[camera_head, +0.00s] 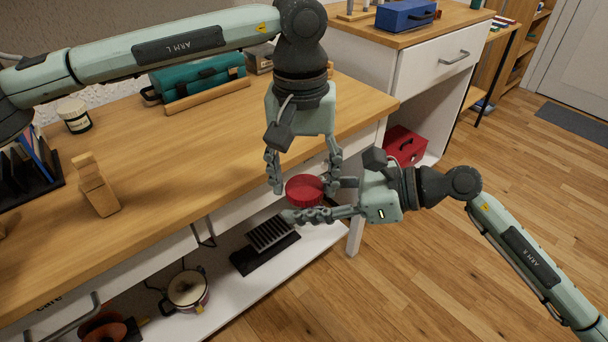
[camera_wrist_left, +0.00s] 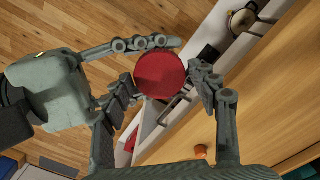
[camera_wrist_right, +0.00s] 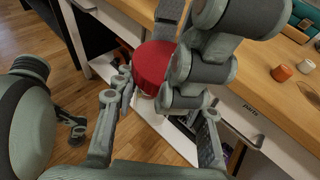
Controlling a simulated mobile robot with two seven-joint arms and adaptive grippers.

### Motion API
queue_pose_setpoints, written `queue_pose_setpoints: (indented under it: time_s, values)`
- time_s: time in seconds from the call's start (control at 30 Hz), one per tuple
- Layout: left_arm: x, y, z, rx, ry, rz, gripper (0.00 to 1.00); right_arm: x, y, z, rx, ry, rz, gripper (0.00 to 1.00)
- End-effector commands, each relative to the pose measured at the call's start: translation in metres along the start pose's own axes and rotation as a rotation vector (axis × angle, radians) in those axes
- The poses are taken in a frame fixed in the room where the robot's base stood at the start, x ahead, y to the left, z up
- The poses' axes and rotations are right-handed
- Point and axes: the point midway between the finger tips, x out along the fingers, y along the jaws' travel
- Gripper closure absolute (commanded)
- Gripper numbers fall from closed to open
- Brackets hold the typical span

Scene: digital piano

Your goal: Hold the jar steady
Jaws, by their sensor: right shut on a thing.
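A jar with a round red lid (camera_head: 304,188) is in the air just off the front edge of the wooden table. The lid also shows in the left wrist view (camera_wrist_left: 160,74) and the right wrist view (camera_wrist_right: 153,64). The jar's body is mostly hidden by the lid and fingers. My right gripper (camera_head: 314,200) comes from the right and is shut on the jar. My left gripper (camera_head: 304,185) points down from above, its fingers open on either side of the lid. I cannot tell whether they touch it.
The wooden table (camera_head: 150,235) carries a teal case (camera_head: 203,75), a small pale jar (camera_head: 74,116) and a wooden block piece (camera_head: 95,185). Below, a shelf (camera_head: 235,292) holds a pot (camera_head: 187,288) and a dark rack (camera_head: 268,236). A red box (camera_head: 405,146) stands behind my right arm.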

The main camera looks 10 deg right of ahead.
Motion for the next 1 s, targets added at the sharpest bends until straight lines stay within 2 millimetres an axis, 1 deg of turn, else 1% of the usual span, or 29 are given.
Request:
queue_pose_setpoints:
  time_s: [0.03,0.3,0.33,0.47,0.8,0.87,1.0]
  values:
    - [0.0,0.0,0.0,0.0,0.0,0.0,0.51,0.0,0.0,0.001,0.0,-0.001,0.0,1.0]
    - [0.0,0.0,0.0,0.0,0.0,-0.001,0.84,0.0,0.0,0.001,-0.001,-0.001,-0.001,1.0]
    - [0.0,0.0,0.0,0.0,0.0,-0.001,0.45,0.0,0.0,0.001,-0.001,-0.001,-0.001,1.0]
    - [0.0,0.0,0.0,0.0,0.0,-0.001,0.29,0.0,0.0,0.001,0.0,-0.001,-0.001,1.0]
    - [-0.002,0.0,0.0,0.0,0.0,0.0,0.28,0.0,0.0,0.001,0.0,-0.001,0.0,1.0]
    - [-0.005,0.0,0.0,0.0,0.0,0.0,0.28,0.0,0.0,0.001,0.0,-0.001,0.0,1.0]
    - [-0.022,0.0,-0.001,0.0,0.003,0.001,0.28,0.0,0.0,0.001,0.0,-0.001,0.0,1.0]
